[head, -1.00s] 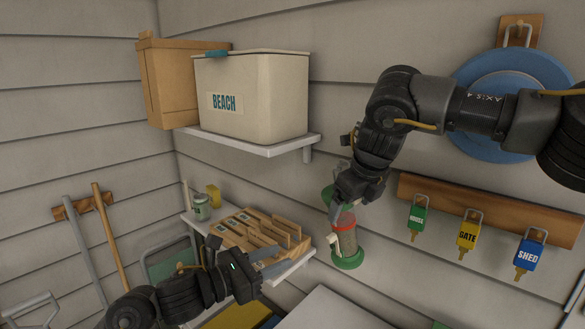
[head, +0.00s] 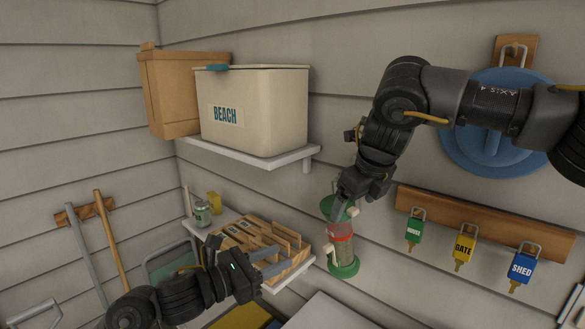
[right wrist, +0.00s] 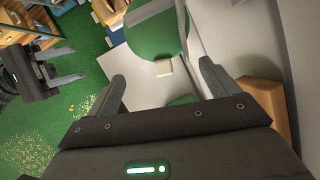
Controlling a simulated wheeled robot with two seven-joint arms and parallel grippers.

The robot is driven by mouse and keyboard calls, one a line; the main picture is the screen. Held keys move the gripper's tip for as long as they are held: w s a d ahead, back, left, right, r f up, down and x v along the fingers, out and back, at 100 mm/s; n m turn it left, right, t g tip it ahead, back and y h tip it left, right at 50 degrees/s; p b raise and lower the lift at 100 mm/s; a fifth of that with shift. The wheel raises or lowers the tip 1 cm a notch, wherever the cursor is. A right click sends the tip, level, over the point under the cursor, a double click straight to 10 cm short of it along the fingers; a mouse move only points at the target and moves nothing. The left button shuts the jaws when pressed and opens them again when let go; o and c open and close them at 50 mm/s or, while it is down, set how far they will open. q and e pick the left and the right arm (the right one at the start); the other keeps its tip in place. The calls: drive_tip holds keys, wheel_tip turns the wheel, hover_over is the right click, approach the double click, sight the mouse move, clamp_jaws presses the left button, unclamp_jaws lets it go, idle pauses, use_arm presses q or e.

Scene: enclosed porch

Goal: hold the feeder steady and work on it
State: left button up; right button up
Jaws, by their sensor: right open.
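The feeder (head: 341,245) hangs upright by the wall, with a green top, a red band, a clear tube and a green base. My right gripper (head: 345,203) is at its top and partly hides it. In the right wrist view my right gripper (right wrist: 166,88) is open, with a round green part of the feeder (right wrist: 157,35) beyond its apart fingers; I cannot tell if they touch it. My left gripper (head: 277,262) is open and empty, left of the feeder. It also shows in the right wrist view (right wrist: 78,62), its fingers apart.
A shelf (head: 275,160) with a BEACH bin (head: 265,110) and a cardboard box (head: 170,90) is above. A lower shelf with wooden trays (head: 260,235) is behind my left gripper. Seed lies on the green floor (right wrist: 40,150).

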drive_tip(key=shift+o, duration=1.1)
drive_tip(key=v, duration=1.2)
